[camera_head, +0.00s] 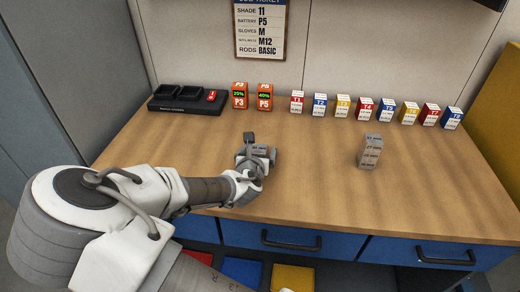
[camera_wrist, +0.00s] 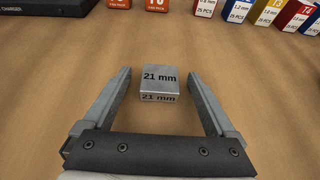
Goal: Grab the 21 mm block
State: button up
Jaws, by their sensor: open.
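In the wrist view a grey metal block (camera_wrist: 160,80) marked "21 mm" on its top and front lies flat on the bench. My gripper (camera_wrist: 160,78) is open, with one finger to the left of the block and one to the right. There is a clear gap on both sides, and neither finger touches it. In the head view my gripper (camera_head: 258,158) is low over the middle of the bench, with the block (camera_head: 260,149) partly hidden by it. In the head view a stack of grey blocks (camera_head: 371,151) stands to the right.
A black charger (camera_head: 187,100) stands at the back left, beside two orange batteries (camera_head: 240,97). A row of small coloured boxes (camera_head: 364,107) runs along the back right. A job card (camera_head: 260,30) hangs on the wall. The wooden bench (camera_head: 315,190) is bare between my gripper and the stack.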

jog(key=c, duration=1.4)
grip_shut()
jog(key=shift+r, duration=0.15)
